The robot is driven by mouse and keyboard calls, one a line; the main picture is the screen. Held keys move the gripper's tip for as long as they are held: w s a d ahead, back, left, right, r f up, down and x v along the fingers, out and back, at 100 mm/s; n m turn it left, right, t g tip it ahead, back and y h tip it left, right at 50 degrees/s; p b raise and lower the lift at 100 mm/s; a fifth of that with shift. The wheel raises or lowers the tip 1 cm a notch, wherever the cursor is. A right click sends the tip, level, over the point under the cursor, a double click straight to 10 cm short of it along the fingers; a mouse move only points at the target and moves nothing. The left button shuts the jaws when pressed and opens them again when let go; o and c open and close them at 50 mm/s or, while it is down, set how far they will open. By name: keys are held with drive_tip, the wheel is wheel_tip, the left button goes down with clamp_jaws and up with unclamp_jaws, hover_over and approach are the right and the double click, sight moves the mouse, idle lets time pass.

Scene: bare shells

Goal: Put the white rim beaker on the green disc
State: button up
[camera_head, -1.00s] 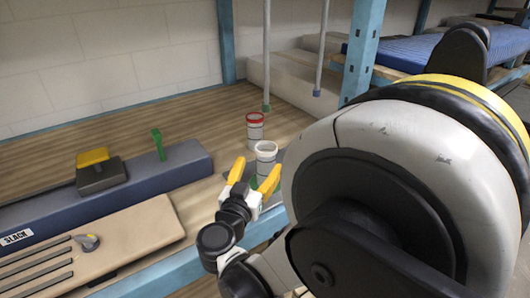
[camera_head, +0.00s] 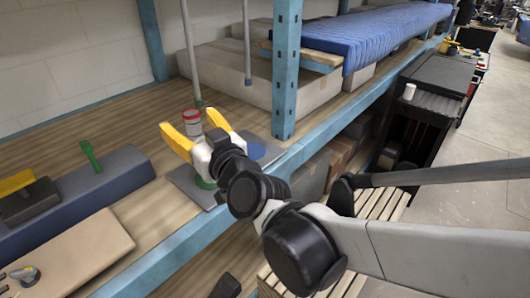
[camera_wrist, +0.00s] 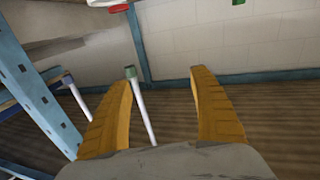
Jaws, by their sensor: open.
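The green disc (camera_head: 206,183) shows partly at the front of a grey mat (camera_head: 183,176), below my gripper in the head view. My gripper (camera_head: 187,134) is open, with its yellow fingers spread above the mat. I cannot make out the white rim beaker for certain; my gripper covers the area between the red rim beaker (camera_head: 191,118) and the green disc. The red rim beaker stands upright just behind the fingers.
A blue disc (camera_head: 255,152) lies at the mat's right. A blue shelf post (camera_head: 286,70) stands right of my gripper. Two thin rods hang behind. Some wooden shelf surface is bare.

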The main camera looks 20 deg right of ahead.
drive_tip(key=s+d+f+m+g+h, duration=0.2)
drive_tip(key=s+d+f+g, duration=0.3)
drive_tip(key=s+d+f, duration=0.3)
drive_tip(key=s+d+f+m+g+h, duration=0.2)
drive_tip(key=s+d+f+g+h, duration=0.2)
drive_tip(key=s+d+f, duration=0.4)
drive_tip(key=s+d, duration=0.1)
drive_tip(key=d, duration=0.3)
drive_tip(key=shift+s+d+g+h, duration=0.3)
drive_tip(key=shift+s+g+h, duration=0.05)
drive_tip(key=shift+g+h, duration=0.05)
